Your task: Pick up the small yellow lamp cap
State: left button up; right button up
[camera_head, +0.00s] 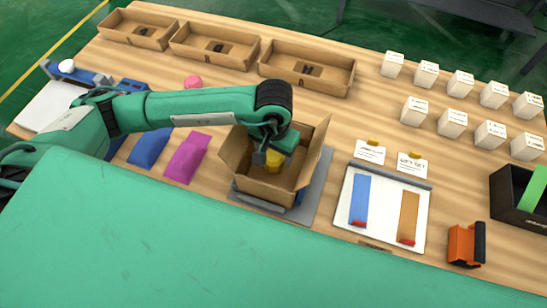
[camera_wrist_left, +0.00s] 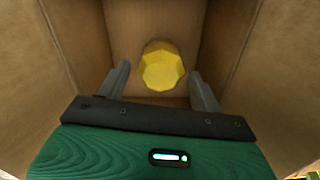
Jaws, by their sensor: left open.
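The small yellow lamp cap (camera_head: 274,161) is inside an open cardboard box (camera_head: 262,188). In the left wrist view the yellow cap (camera_wrist_left: 162,67) is faceted and sits near the box's far wall, centred between my fingers and a little beyond their tips. My left gripper (camera_head: 267,156) reaches down into the box from above. In the left wrist view my left gripper (camera_wrist_left: 158,78) is open, with one finger to each side of the cap and a gap on both sides. In the head view the gripper partly hides the cap. My right gripper is not in view.
The box's raised flaps (camera_head: 316,150) stand close around my gripper. The box rests on a grey plate (camera_head: 315,187). A clipboard (camera_head: 384,207) lies to its right, and pink and blue packets (camera_head: 186,157) lie to its left. Three shallow cardboard trays (camera_head: 306,69) line the back.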

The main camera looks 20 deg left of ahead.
aim_at(273, 155)
pick_arm(q)
notch_tip(273, 155, down, 4)
jog(key=shift+f+p, duration=0.1)
jog(key=shift+p, duration=0.8)
jog(key=shift+w+f, duration=0.1)
jog(key=shift+f, duration=0.15)
jog(key=shift+c, duration=0.2)
jog(key=c, duration=0.7)
jog(key=shift+c, duration=0.2)
jog(key=shift+r, duration=0.1)
